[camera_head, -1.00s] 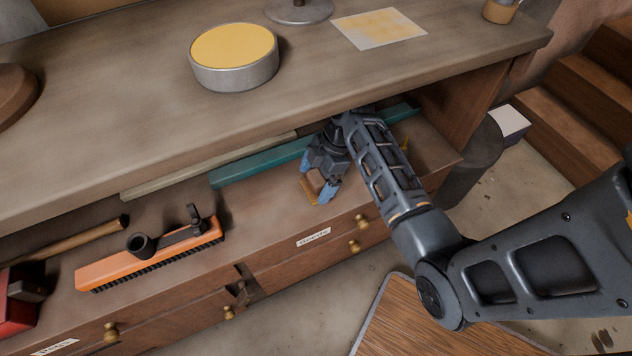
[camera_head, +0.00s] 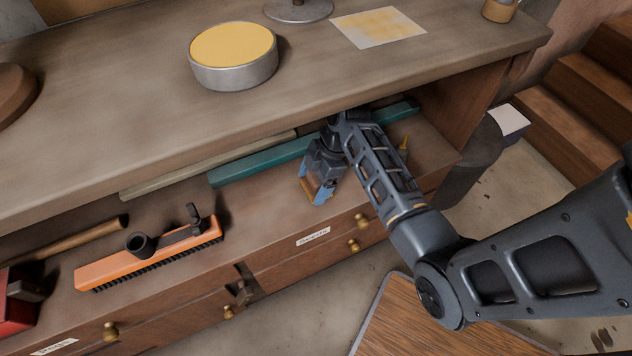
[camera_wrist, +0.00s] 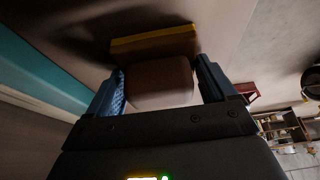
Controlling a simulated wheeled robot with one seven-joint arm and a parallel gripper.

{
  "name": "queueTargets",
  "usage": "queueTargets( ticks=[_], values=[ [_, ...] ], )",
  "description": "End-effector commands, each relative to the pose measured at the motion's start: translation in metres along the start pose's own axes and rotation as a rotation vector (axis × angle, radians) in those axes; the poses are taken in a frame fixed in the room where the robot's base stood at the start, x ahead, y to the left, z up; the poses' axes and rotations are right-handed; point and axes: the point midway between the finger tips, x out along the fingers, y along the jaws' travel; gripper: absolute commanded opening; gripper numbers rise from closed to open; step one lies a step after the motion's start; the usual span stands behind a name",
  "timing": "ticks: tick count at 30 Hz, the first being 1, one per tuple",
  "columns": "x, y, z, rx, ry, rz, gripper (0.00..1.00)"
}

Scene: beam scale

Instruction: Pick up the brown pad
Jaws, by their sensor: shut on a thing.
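The brown pad (camera_head: 310,188) is on the lower shelf near its front edge, between the blue fingertips of my gripper (camera_head: 318,190). In the wrist view, the brown pad (camera_wrist: 160,82) fills the gap between the two blue fingers of my gripper (camera_wrist: 160,88). A yellow-edged brown strip lies just beyond the fingers; I cannot tell whether it belongs to the pad. My gripper is shut on the pad and partly hides it in the head view. Whether the pad still touches the shelf cannot be told.
The worktop (camera_head: 130,130) overhangs the shelf close above my gripper. An orange brush (camera_head: 150,255) lies to the left. Drawers with brass knobs (camera_head: 354,246) sit below.

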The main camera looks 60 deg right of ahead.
Motion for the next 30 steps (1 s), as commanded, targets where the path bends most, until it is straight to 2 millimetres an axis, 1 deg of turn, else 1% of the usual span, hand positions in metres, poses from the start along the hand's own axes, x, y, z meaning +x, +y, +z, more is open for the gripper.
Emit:
queueTargets(
  ticks=[5,10,14,17,18,23,30],
  values=[
    [-0.001,0.000,0.000,0.000,0.000,0.001,0.47],
    [-0.008,0.000,-0.004,-0.002,0.000,0.001,0.47],
    [-0.021,0.001,-0.009,-0.002,0.000,0.002,0.47],
    [-0.036,0.001,-0.015,-0.003,0.000,0.003,0.47],
    [-0.036,0.001,-0.003,0.004,-0.001,0.003,0.47],
    [-0.049,0.001,0.032,0.004,0.000,0.002,0.47],
    [-0.075,0.001,0.093,0.005,0.000,0.004,0.47]
  ],
)
